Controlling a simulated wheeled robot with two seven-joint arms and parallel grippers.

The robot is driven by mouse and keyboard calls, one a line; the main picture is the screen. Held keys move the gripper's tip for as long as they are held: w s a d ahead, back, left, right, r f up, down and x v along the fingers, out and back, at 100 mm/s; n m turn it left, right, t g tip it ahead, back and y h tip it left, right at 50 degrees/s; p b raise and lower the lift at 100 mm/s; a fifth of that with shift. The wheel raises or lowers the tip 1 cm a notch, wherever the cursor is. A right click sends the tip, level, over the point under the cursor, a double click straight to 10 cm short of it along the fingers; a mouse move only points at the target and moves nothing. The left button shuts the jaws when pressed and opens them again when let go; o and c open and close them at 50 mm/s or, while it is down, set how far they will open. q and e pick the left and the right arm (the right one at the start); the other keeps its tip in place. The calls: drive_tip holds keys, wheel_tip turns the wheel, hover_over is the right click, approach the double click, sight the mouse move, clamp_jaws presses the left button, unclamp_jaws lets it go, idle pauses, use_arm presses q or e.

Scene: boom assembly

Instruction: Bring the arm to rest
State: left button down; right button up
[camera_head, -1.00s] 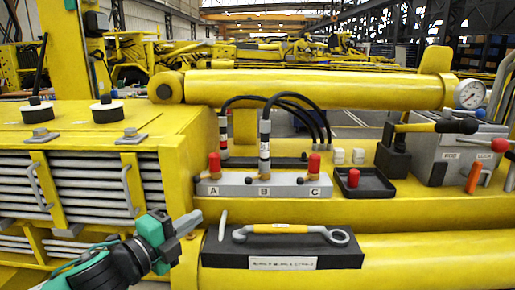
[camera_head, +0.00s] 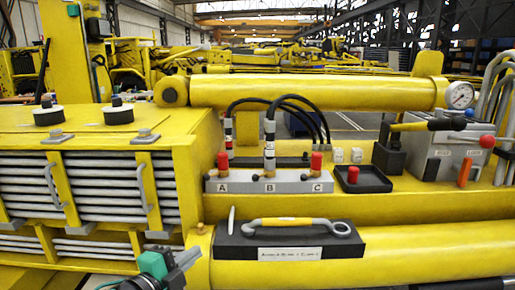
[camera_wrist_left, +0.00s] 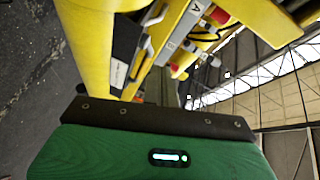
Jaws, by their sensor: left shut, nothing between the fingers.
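My left gripper (camera_head: 188,258) is low at the lower left of the head view, in front of the yellow boom and left of the black tool tray (camera_head: 230,246). Its fingers are shut with nothing between them. Only its green and dark end shows; the rest of the arm is cut off by the bottom edge. In the left wrist view its green housing (camera_wrist_left: 150,155) fills the bottom. My right gripper is in neither view.
A spanner (camera_head: 285,223) with a yellow grip lies on the tray. Behind it is a grey valve block (camera_head: 242,187) labelled A, B, C, with red caps and hoses. A black dish (camera_head: 378,188) holds a red cap (camera_head: 353,174).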

use_arm(q)
drive_tip(key=s+a+f+n+g+y, duration=0.25)
drive_tip(key=s+f+n, duration=0.2)
drive_tip(key=f, duration=0.45)
drive_tip(key=s+a+f+n+g+y, duration=0.1)
drive_tip(key=s+f+n+g+y, duration=0.2)
drive_tip(key=f+n, duration=0.45)
drive_tip(key=s+a+f+n+g+y, duration=0.1)
drive_tip(key=s+a+f+n+g, duration=0.2)
drive_tip(key=s+f, duration=0.5)
drive_tip(key=s+a+f+n+g+y, duration=0.1)
drive_tip(key=s+a+f+n+g, duration=0.15)
drive_tip(key=s+f, duration=0.6)
drive_tip(key=s+f+g, duration=0.1)
drive_tip(key=s+f, duration=0.1)
drive_tip(key=f, duration=1.3)
drive_tip(key=s+f, duration=0.2)
drive_tip(key=f, duration=1.3)
drive_tip(key=s+a+f+g, duration=0.1)
drive_tip(key=s+a+f, duration=0.2)
drive_tip(key=s+f, duration=1.5)
drive_tip(key=shift+g, duration=0.3)
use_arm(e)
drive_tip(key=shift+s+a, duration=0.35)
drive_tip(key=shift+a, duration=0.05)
use_arm(q)
drive_tip(key=shift+s+f, duration=0.1)
